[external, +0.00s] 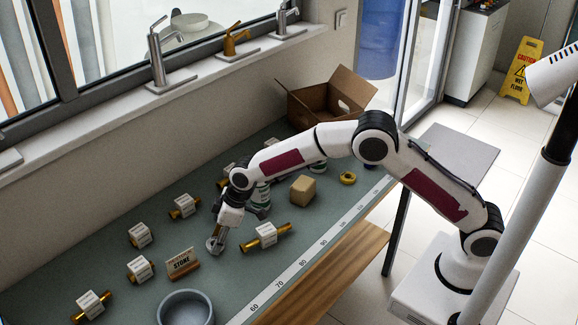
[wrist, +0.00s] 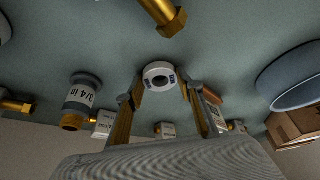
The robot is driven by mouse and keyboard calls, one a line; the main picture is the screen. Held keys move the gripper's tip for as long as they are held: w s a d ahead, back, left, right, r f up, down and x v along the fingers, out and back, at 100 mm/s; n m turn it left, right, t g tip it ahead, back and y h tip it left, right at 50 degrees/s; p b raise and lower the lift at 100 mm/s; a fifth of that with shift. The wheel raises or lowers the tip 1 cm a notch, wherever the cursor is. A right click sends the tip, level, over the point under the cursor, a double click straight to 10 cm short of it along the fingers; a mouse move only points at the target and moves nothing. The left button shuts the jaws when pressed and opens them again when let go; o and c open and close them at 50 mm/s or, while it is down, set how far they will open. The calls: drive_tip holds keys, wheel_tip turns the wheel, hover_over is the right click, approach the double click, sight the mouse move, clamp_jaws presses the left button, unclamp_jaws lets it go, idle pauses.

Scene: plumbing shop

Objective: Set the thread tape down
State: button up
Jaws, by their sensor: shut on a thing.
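The thread tape (wrist: 160,74) is a small white roll with dark blue marks and a hole in its middle. In the wrist view it sits between the fingertips of my gripper (wrist: 161,88), which is shut on it. In the external view my gripper (external: 216,242) points down low over the bench, left of a tagged brass fitting (external: 266,236) and near a small wooden sign (external: 182,263). The tape is mostly hidden by the fingers there. I cannot tell whether it touches the bench.
The green-grey bench (external: 120,225) carries several tagged brass fittings, a grey bowl (external: 186,308), a tan block (external: 303,190), a yellow ring (external: 348,178) and an open cardboard box (external: 325,97). A measuring strip (external: 312,255) runs along the front edge. Small bare patches lie around my gripper.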

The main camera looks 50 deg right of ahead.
drive_tip(key=shift+f, duration=0.15)
drive_tip(key=o, duration=0.9)
drive_tip(key=v, duration=1.2)
drive_tip(key=shift+r, duration=0.2)
idle(0.5)
